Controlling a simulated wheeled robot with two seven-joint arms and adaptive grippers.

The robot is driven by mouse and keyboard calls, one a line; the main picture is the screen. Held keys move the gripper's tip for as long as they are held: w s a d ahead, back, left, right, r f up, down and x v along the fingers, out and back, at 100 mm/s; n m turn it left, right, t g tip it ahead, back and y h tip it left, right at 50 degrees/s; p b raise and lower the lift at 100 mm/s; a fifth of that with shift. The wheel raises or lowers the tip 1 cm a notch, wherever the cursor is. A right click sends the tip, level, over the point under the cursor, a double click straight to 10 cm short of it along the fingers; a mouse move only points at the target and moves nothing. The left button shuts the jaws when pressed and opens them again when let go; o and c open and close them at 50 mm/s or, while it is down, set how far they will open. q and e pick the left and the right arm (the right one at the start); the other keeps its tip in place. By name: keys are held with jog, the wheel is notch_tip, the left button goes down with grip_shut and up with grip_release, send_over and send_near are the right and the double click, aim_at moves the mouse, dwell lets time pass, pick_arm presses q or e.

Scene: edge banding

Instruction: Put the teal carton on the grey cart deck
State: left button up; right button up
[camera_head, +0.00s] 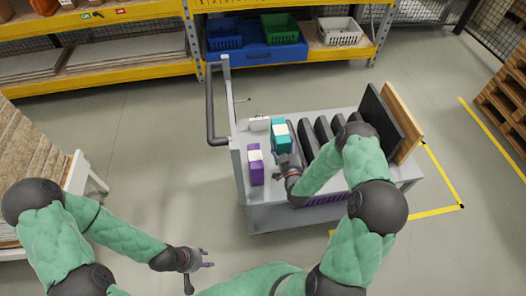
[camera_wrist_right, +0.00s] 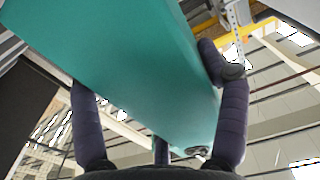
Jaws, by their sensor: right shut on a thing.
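The teal carton (camera_head: 281,138), with a white band across it, is at the grey cart deck (camera_head: 312,112), between the purple carton and the dark upright panels. My right gripper (camera_head: 284,157) is shut on the teal carton from its near side. In the right wrist view the carton's teal face (camera_wrist_right: 135,65) fills the space between the dark fingers (camera_wrist_right: 160,115). Whether the carton's underside touches the deck is hidden. My left gripper (camera_head: 202,258) is open and empty, over the floor to the left of the cart.
A purple carton (camera_head: 256,167) and a small white box (camera_head: 259,124) stand on the deck. Several dark panels (camera_head: 323,130) and a tan board (camera_head: 402,122) stand upright at its right. A grey handle (camera_head: 211,105) rises at its left. Shelves with bins (camera_head: 279,29) stand behind.

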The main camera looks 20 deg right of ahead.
jog(key=f+b, duration=0.1)
jog(key=f, duration=0.3)
jog(key=d+f+b, duration=0.1)
jog(key=f, duration=0.2)
jog(key=shift+w+b, duration=0.35)
jog(key=shift+w, duration=0.05)
notch_tip(320, 180, down, 4)
jog(key=shift+r+b, duration=0.25)
jog(key=shift+b, duration=0.45)
jog(key=shift+f+b, duration=0.45)
jog(key=shift+b, duration=0.05)
jog(key=shift+s+a+f, duration=0.1)
jog(key=shift+f, duration=0.05)
jog(key=o, duration=1.4)
jog(key=shift+s+f, duration=0.1)
jog(key=shift+f, duration=0.05)
